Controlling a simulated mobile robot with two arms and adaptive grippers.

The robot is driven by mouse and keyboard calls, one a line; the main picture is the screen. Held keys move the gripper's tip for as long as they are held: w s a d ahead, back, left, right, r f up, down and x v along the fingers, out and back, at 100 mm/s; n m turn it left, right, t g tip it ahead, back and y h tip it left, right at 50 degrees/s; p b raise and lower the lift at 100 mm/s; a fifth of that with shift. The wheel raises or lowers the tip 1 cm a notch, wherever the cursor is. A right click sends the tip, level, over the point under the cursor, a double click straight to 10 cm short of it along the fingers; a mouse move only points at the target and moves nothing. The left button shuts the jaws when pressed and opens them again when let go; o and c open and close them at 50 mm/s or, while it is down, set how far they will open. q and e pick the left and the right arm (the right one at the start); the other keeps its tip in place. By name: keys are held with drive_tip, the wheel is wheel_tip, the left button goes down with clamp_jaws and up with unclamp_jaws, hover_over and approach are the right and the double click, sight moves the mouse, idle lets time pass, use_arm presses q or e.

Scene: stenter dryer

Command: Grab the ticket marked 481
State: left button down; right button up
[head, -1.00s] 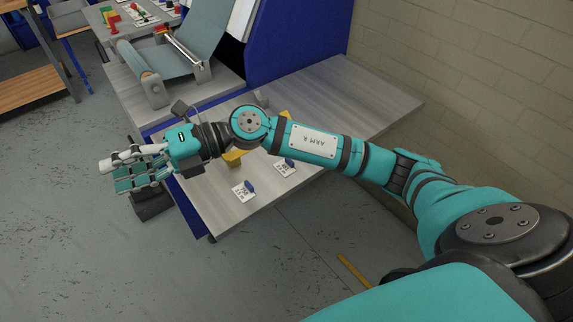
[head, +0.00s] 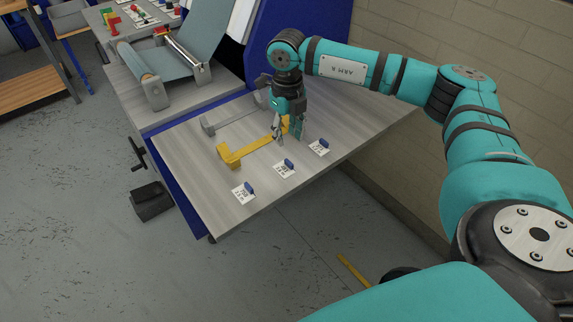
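Three white tickets, each with a blue clip or tab, lie in a row near the front edge of the grey table (head: 200,180). They are the left ticket (head: 242,195), the middle ticket (head: 284,170) and the right ticket (head: 319,148). Their printed numbers are too small to read, so I cannot tell which is 481. My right gripper (head: 289,136) points down over the table, behind the middle and right tickets. Its fingers are apart with nothing visible between them. My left gripper is out of view.
A yellow handle-like bar (head: 248,151) lies beside and partly behind my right gripper. A grey bar (head: 228,121) lies farther back. A roller machine (head: 170,75) stands at the back left. A brick wall (head: 465,60) bounds the right.

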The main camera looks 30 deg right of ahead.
hover_over(289, 162)
drive_tip(key=f, duration=0.4)
drive_tip(key=shift+w+a+f, duration=0.1)
drive_tip(key=shift+w, duration=0.15)
drive_tip(key=f, duration=0.1)
drive_tip(key=f+p, duration=0.1)
drive_tip(key=f, duration=0.2)
drive_tip(key=shift+s+f+p, duration=0.1)
drive_tip(key=shift+s+p, duration=0.2)
drive_tip(key=shift+f, duration=0.55)
clamp_jaws()
